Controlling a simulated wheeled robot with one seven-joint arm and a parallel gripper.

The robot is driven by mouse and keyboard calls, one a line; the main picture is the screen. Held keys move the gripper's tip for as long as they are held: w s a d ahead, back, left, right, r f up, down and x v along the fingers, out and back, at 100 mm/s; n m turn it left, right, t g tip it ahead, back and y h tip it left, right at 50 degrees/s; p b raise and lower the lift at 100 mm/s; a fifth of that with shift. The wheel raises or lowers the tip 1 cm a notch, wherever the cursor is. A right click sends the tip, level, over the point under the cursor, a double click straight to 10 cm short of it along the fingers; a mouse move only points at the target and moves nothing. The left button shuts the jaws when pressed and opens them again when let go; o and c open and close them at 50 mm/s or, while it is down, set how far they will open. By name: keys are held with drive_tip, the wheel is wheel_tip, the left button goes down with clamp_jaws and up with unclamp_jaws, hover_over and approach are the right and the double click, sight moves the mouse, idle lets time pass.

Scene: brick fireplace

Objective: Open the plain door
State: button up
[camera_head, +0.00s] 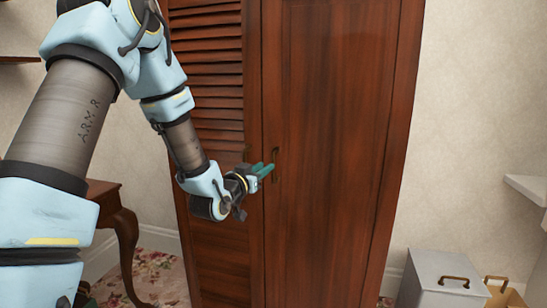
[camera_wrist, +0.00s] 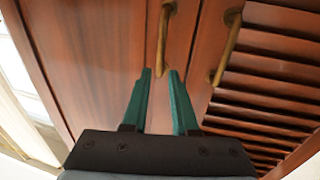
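The plain door (camera_head: 330,150) is the smooth reddish-brown right door of a tall wooden wardrobe, and it looks closed. It fills the left part of the wrist view (camera_wrist: 85,55). Its brass handle (camera_head: 275,165) is a vertical bar near the door's left edge; it also shows in the wrist view (camera_wrist: 163,40). My gripper (camera_head: 266,170) has green fingers pointing at this handle. In the wrist view its fingers (camera_wrist: 160,72) are apart, with the handle's near end at or just beyond the gap between the tips. I cannot tell whether they touch.
The louvered door (camera_head: 205,90) adjoins on the left, with its own brass handle (camera_wrist: 228,45). A wooden side table (camera_head: 118,215) stands left on a floral rug.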

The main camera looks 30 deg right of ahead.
sight(273, 161)
drive_tip(key=p+x, duration=0.1)
drive_tip(key=x, duration=0.6)
drive_tip(key=shift+d, duration=0.1)
drive_tip(key=shift+c, duration=0.3)
clamp_jaws()
drive_tip(key=shift+w, duration=0.1)
idle(0.8)
